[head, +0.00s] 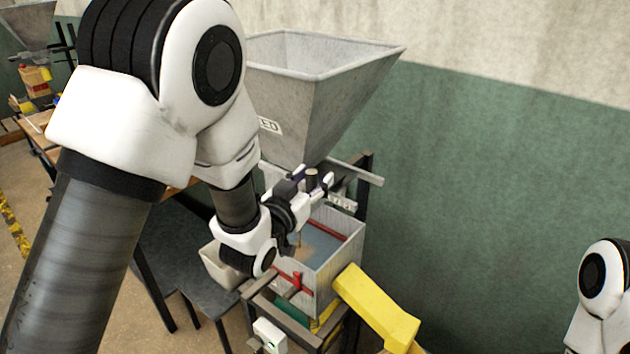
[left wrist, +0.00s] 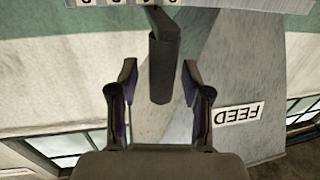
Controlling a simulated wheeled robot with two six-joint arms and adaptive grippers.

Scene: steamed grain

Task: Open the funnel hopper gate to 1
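The grey metal funnel hopper (head: 318,95) stands at the centre of the head view, with a FEED label that also shows upside down in the left wrist view (left wrist: 238,114). Below its outlet is a dark upright gate handle (head: 312,177). A pale numbered strip (head: 342,201) is beside it. My left gripper (head: 308,183) is at the handle. In the left wrist view the handle (left wrist: 163,65) lies between the two open fingers (left wrist: 158,80), with a visible gap on each side. The strip's digits are partly cut off at the top edge there.
A grey open box (head: 345,238) with red bars sits under the hopper. A yellow chute (head: 378,308) slopes down to the right. A dark table (head: 185,245) stands to the left. A green and cream wall (head: 500,180) is behind. My right arm shows only at the right edge.

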